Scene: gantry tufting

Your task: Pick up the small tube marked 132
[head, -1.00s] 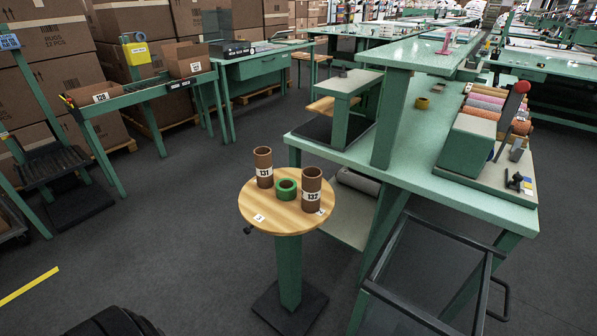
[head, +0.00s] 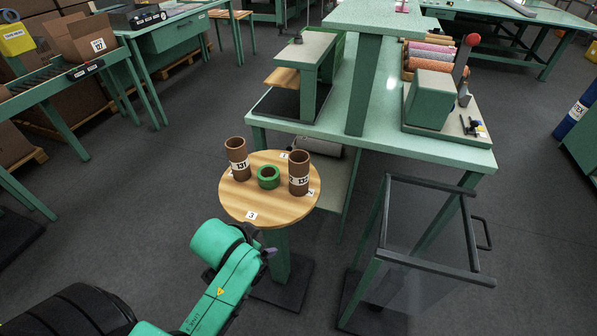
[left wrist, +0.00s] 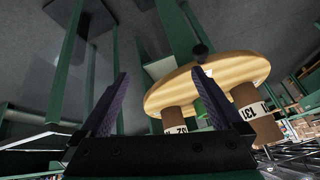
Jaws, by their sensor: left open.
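The brown tube marked 132 (head: 299,173) stands upright at the right of a round wooden table (head: 243,203). A similar brown tube marked 131 (head: 238,158) stands at the left, and a green ring-shaped roll (head: 268,177) lies between them. My left gripper (head: 270,252) is just off the table's near edge, below the top and apart from the tubes. In the left wrist view the jaws (left wrist: 160,76) are open and empty. That view is inverted and shows the table (left wrist: 215,75), tube 132 (left wrist: 175,119) and tube 131 (left wrist: 255,113) beyond the right finger. My right gripper is out of view.
The table carries number labels, one reading 3 (head: 251,215). A green workbench (head: 450,150) with colored rolls stands close behind and right. A dark-framed cart (head: 425,262) stands at the right front. Open floor lies left of the table.

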